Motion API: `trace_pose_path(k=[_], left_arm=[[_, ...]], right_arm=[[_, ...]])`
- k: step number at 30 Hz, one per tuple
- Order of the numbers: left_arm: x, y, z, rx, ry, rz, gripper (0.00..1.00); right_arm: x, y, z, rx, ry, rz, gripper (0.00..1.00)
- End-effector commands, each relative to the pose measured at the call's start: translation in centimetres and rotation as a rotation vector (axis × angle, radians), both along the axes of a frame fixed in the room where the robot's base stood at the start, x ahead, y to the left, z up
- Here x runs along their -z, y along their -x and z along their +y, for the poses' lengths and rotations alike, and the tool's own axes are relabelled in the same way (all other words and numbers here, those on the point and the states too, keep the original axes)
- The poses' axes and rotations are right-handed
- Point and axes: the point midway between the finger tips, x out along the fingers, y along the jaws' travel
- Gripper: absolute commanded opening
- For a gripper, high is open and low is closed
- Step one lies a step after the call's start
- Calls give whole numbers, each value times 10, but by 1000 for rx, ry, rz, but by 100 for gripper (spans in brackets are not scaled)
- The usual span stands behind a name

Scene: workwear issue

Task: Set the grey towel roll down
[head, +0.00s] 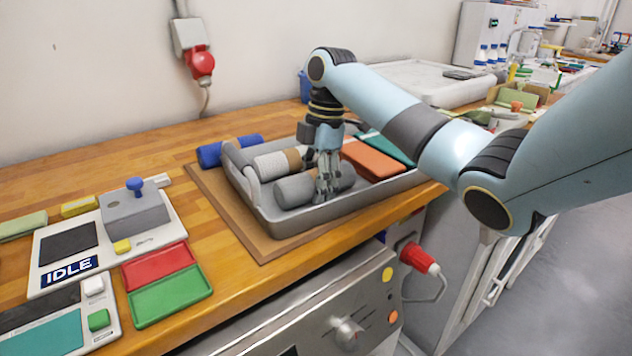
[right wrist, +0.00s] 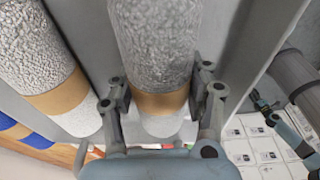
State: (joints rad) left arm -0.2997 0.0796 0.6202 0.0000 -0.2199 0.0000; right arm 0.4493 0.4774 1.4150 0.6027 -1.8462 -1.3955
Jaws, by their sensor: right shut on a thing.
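The grey towel roll (head: 296,190), with a tan band, lies level within the grey tray (head: 276,228). My right gripper (head: 327,190) reaches down from above and is shut on the roll near its right end. In the right wrist view the roll (right wrist: 156,45) runs between the two fingers, which sit on either side of its tan band. I cannot tell whether the roll's underside touches the tray floor. A small light-blue and dark jointed part at the right of the right wrist view looks like my left gripper (right wrist: 265,107); its jaws are too small to judge.
A lighter roll (head: 275,164) lies beside the grey one in the tray. Orange (head: 372,160) and teal (head: 388,147) folded pieces lie to the right. A blue roll (head: 230,150) is outside the tray's left wall. Red (head: 157,266) and green (head: 170,296) trays sit front left.

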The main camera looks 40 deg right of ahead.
Motion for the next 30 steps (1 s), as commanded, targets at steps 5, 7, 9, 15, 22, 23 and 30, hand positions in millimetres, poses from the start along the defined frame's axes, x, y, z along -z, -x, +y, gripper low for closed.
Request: trace_pose_path(k=[5,7,9,15,22,23,30], left_arm=[[0,1,0,0,0,2,40],[0,1,1,0,0,2,40],[0,1,1,0,-1,2,40],[0,1,1,0,-1,2,40],[0,1,1,0,-1,2,40],[0,1,1,0,-1,2,40],[-1,1,1,0,-1,1,40]], right_arm=[[-1,0,0,0,0,0,16],[1,0,0,0,0,0,16],[2,0,0,0,0,-1,57],[2,0,0,0,0,0,73],[-1,0,0,0,0,-1,73],[-2,0,0,0,0,-1,73],[-45,0,-7,0,2,-5,73]])
